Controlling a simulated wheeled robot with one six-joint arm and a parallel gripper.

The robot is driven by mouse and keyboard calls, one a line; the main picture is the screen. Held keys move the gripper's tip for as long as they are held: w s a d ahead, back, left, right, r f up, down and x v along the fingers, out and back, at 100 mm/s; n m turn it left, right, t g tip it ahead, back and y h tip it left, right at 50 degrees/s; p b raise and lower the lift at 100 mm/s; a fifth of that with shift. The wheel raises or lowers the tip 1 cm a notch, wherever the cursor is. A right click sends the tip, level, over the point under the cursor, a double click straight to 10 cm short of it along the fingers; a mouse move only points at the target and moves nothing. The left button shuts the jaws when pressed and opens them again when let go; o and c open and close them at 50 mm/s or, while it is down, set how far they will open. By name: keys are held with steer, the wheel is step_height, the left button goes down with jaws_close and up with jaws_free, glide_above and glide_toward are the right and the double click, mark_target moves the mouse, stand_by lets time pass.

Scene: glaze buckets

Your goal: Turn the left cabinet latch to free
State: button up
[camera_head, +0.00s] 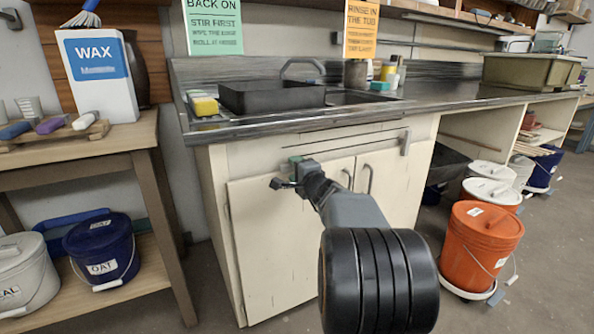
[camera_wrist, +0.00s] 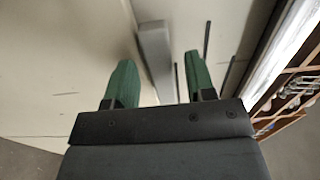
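The cream cabinet (camera_head: 290,240) under the sink has two doors with dark bar handles (camera_head: 370,178). My gripper (camera_head: 290,172) is at the upper part of the left door. In the wrist view its two green fingers (camera_wrist: 160,82) are apart, and a grey bar, seemingly the left latch (camera_wrist: 154,45), lies between them. Gaps show on both sides of the bar, so the fingers do not appear to grip it. In the head view my gripper hides the left latch. The right latch (camera_head: 405,142) is a small grey bar at the right door's top corner, standing roughly upright.
The sink counter (camera_head: 300,122) overhangs the cabinet just above my gripper. A wooden table (camera_head: 95,145) with a wax box (camera_head: 98,75) stands at left. An orange bucket (camera_head: 481,245) is on the floor at right. The floor before the left door is clear.

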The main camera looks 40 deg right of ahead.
steer(key=shift+s, duration=0.1)
steer(key=s+a+p, duration=0.2)
steer(key=s, duration=1.1)
steer(key=shift+s+p, duration=0.25)
steer(key=shift+p, duration=0.05)
